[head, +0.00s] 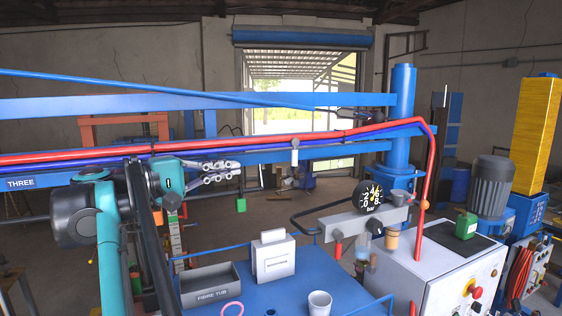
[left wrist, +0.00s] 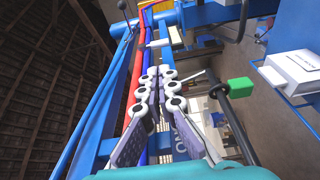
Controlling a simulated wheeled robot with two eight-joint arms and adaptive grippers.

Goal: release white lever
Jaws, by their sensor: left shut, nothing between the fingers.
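A small white lever (head: 295,152) hangs upright below the red and blue hoses in the head view. A white bar that looks like the same lever (left wrist: 158,43) shows beyond my fingertips in the left wrist view. My left gripper (head: 236,172) is shut and empty, to the left of the lever and a little lower in the head view, with a visible gap between them. In the left wrist view the left gripper's fingers (left wrist: 160,72) lie close together, pointing along the hoses. My right gripper is not in view.
Red hoses (head: 200,143) and blue beams (head: 200,104) run just above my gripper. A green-ended handle (left wrist: 240,88) is beside it. Below stand a blue table (head: 345,284), a grey tub (head: 212,284), a white box (head: 273,259) and a cup (head: 320,303). A gauge (head: 370,195) stands right.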

